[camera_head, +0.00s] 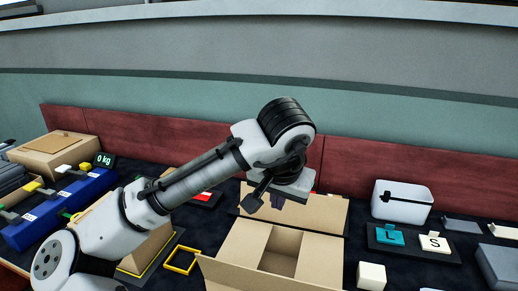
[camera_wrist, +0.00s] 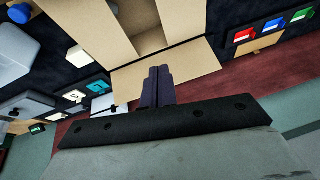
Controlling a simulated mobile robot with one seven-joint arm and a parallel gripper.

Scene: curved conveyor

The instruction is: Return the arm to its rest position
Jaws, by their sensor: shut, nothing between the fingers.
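My gripper (camera_wrist: 158,88) shows in the wrist view with its two dark fingers pressed together and nothing between them. In the head view my arm reaches from the lower left to the centre, and my gripper (camera_head: 262,193) is partly hidden behind the wrist. It hangs above the back flap of an open cardboard box (camera_head: 234,277). The box also shows in the wrist view (camera_wrist: 122,22), beyond the fingertips. I cannot tell from these views whether the fingers touch the flap.
A white bin (camera_head: 402,203), a teal block marked L (camera_head: 390,236) and a white block marked S (camera_head: 434,243) stand on the right. A white cube (camera_head: 371,276) is beside the box. A blue rack (camera_head: 60,210) and a closed carton (camera_head: 52,154) are on the left. A red wall panel (camera_head: 420,176) runs behind.

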